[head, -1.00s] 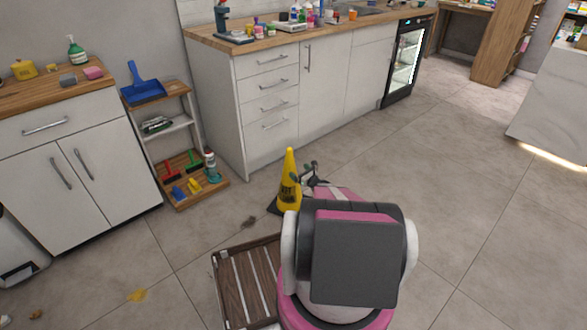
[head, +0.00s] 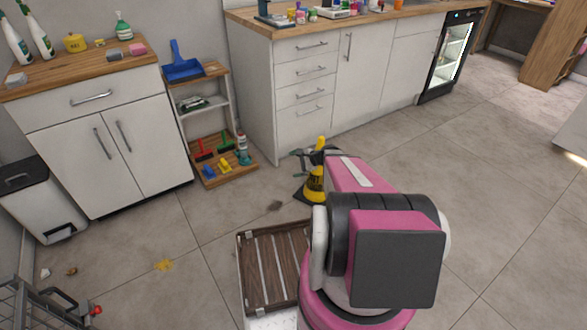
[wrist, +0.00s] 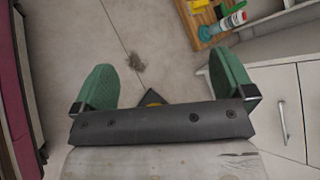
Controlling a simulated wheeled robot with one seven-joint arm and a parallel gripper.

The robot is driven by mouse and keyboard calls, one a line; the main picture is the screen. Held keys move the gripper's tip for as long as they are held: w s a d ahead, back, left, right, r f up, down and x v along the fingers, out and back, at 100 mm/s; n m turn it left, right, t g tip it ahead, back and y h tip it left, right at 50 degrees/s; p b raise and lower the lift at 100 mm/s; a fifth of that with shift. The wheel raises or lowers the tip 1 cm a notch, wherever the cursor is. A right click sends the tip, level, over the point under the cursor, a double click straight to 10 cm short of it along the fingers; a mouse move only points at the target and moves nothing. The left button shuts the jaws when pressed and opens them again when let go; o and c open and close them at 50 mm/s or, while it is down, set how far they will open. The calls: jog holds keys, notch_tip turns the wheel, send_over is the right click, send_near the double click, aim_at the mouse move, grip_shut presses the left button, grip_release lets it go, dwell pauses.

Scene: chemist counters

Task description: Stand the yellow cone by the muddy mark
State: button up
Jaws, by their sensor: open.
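The yellow cone (head: 315,187) stands upright on its dark base on the floor, in front of the white drawers. My gripper (head: 308,160) is open at the cone's upper part and overlaps it in the head view. Whether they touch I cannot tell. In the wrist view my gripper (wrist: 163,66) has its green fingers spread wide, with nothing held. There only a bit of the yellow cone (wrist: 152,98) and a dark base corner show past the gripper's body. The dark brown muddy mark (head: 275,206) lies on the floor left of the cone, and also shows in the wrist view (wrist: 136,62).
A wooden slatted tray (head: 250,285) is beside my base. A small shelf (head: 235,178) with brushes and bottles stands between the cabinets. A yellow stain (head: 163,265) and crumbs lie on the floor at left. A grey bin (head: 40,205) and wire basket (head: 30,300) are far left.

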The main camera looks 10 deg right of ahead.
jog(key=s+a+r+n+g+h, duration=0.2)
jog(key=s+r+n+h, duration=0.3)
jog(key=s+r+n, duration=0.1)
jog(key=s+a+r+n+g+h, duration=0.3)
jog(key=s+r+n+h, duration=0.2)
jog(key=s+n, duration=0.3)
jog(key=shift+s+r+n+g, duration=0.3)
jog(key=shift+s+r, duration=0.55)
